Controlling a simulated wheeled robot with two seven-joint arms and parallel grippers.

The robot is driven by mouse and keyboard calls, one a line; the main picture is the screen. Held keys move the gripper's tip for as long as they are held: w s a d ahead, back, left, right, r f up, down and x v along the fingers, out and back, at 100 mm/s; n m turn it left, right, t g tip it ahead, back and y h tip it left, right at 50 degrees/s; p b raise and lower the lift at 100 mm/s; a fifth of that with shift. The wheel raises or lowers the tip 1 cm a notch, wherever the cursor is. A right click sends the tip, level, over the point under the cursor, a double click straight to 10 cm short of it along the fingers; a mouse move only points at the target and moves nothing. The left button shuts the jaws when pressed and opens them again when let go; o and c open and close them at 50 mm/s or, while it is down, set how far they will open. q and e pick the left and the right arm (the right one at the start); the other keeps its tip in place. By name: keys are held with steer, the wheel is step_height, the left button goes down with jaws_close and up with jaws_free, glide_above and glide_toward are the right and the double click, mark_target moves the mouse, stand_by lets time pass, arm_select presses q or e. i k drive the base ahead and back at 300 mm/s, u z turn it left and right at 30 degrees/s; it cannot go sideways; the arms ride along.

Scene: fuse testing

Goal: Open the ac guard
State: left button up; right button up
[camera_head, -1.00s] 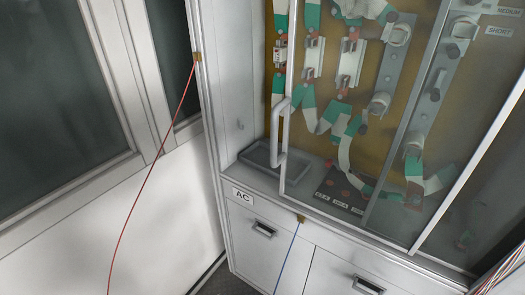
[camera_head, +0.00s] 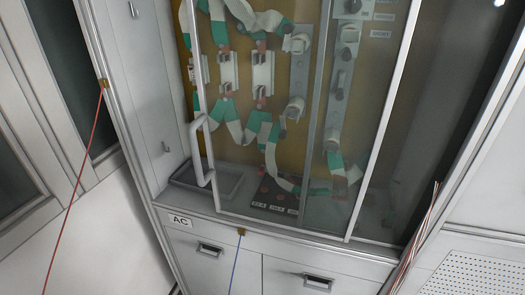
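The AC guard (camera_head: 312,120) is a clear sliding panel in a light metal frame on the front of the cabinet. Its white D-shaped handle (camera_head: 202,150) is at the guard's lower left. The panel covers fuse holders and green-and-white wrapped cables; a strip at the left, with a tray behind it, appears uncovered. An "AC" label (camera_head: 180,220) is on the ledge below, left of the handle. Neither of my grippers shows in the view.
Drawers with recessed handles (camera_head: 209,249) are below the guard. A red wire (camera_head: 76,180) hangs at the left and a blue wire (camera_head: 235,262) hangs from the ledge. A bundle of wires (camera_head: 418,240) runs along the right side. A tray (camera_head: 222,180) sits inside, behind the handle.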

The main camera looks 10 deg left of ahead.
mark_target(413, 8)
steer(key=z, duration=1.5)
steer(key=i, duration=0.8)
steer(key=u, duration=1.9)
